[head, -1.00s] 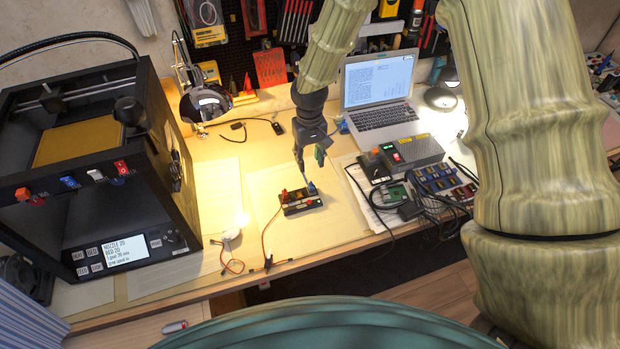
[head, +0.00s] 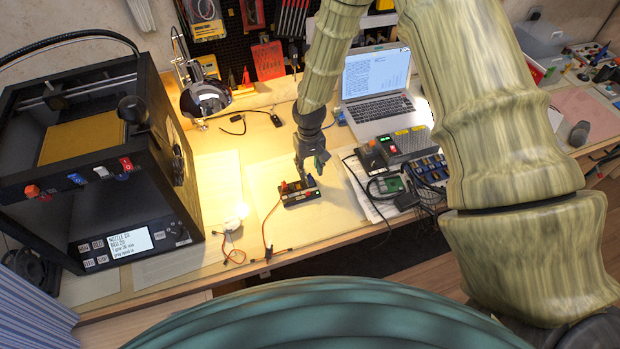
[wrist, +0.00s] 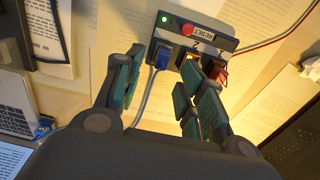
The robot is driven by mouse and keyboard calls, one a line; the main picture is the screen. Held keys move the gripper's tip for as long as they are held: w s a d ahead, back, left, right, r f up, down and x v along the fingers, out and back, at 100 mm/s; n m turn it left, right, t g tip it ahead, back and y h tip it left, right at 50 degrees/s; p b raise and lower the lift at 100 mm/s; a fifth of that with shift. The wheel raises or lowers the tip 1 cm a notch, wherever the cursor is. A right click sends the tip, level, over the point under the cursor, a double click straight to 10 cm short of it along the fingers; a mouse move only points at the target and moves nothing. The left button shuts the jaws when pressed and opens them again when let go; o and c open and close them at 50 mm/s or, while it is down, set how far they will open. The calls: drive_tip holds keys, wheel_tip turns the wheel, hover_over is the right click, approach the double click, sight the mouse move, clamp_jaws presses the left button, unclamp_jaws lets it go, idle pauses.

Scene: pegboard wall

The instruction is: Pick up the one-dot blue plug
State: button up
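A small black box (head: 300,198) with a red RESET button and a green light sits on the bench; it also shows in the wrist view (wrist: 205,35). A blue plug (wrist: 160,57) with a blue cable stands at the box's left part in the wrist view. Its dots are too small to tell. A red plug (wrist: 216,71) is in the slot marked 1. My gripper (wrist: 161,66) is open, one finger on either side of the blue plug, with gaps visible. In the head view my gripper (head: 309,174) is over the box and largely hides the blue plug.
A printer (head: 85,160) stands at the left. A laptop (head: 378,90) is behind and right of the box. A grey power unit (head: 408,146) and tangled cables lie to the right. Paper sheets (head: 262,180) surround the box, with free room in front.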

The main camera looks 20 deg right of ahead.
sight(309, 176)
drive_tip(key=shift+s+f+p, duration=0.1)
drive_tip(key=shift+f+p, duration=0.55)
drive_tip(key=shift+f, duration=1)
drive_tip(key=c, duration=0.8)
drive_tip(key=shift+c, duration=0.3)
drive_tip(key=shift+r, duration=0.15)
clamp_jaws()
